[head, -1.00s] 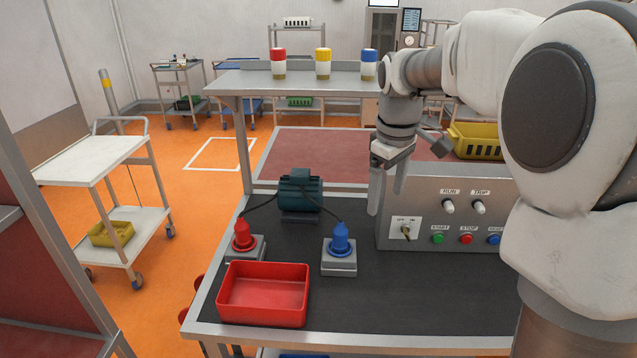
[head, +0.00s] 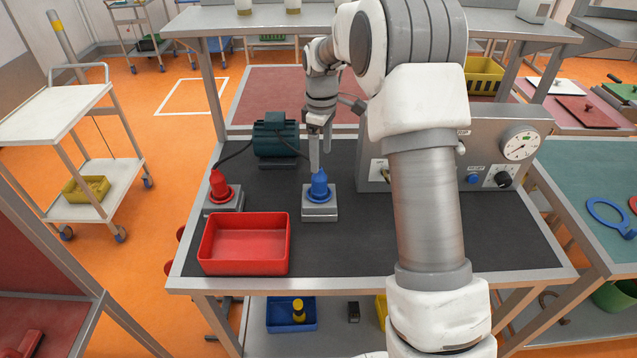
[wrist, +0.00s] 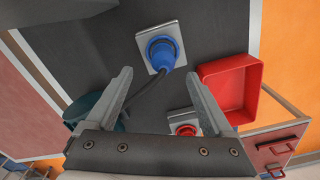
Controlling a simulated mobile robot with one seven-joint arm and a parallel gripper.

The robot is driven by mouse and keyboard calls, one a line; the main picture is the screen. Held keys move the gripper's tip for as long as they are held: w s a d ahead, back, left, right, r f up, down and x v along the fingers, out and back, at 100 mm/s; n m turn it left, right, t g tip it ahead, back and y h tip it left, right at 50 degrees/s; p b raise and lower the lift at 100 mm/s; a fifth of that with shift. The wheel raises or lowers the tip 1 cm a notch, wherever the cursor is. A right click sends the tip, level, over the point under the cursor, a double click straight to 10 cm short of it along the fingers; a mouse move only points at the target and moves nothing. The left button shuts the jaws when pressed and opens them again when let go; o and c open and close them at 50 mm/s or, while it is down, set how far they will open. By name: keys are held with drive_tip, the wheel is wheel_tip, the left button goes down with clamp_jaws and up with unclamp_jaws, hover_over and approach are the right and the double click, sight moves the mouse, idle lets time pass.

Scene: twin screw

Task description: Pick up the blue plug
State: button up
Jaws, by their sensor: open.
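The blue plug (head: 319,185) stands upright in a grey square socket block (head: 320,207) on the dark bench top, with a black cable running from it. In the wrist view the blue plug (wrist: 161,52) lies ahead of the fingertips, between their lines and apart from both. My gripper (head: 319,150) points down just above and behind the plug in the head view. In the wrist view its two fingers (wrist: 157,88) are spread wide with nothing between them but the cable and bench beyond.
A red plug (head: 220,187) sits in a similar block to the left. A red tray (head: 245,268) lies in front of it. A dark green motor (head: 275,138) stands behind. A grey control panel (head: 490,160) is to the right, partly hidden by my arm.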

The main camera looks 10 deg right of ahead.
sight(321, 167)
wheel_tip(321, 167, down, 5)
drive_tip(key=shift+r, duration=0.2)
drive_tip(key=shift+s+a+f+p, duration=0.15)
drive_tip(key=shift+f+p, duration=0.2)
drive_tip(key=shift+f, duration=1)
drive_tip(key=shift+s+a+f+p, duration=0.15)
drive_tip(key=shift+f+p, duration=0.15)
drive_tip(key=shift+f, duration=1)
drive_tip(key=shift+w, duration=0.1)
clamp_jaws()
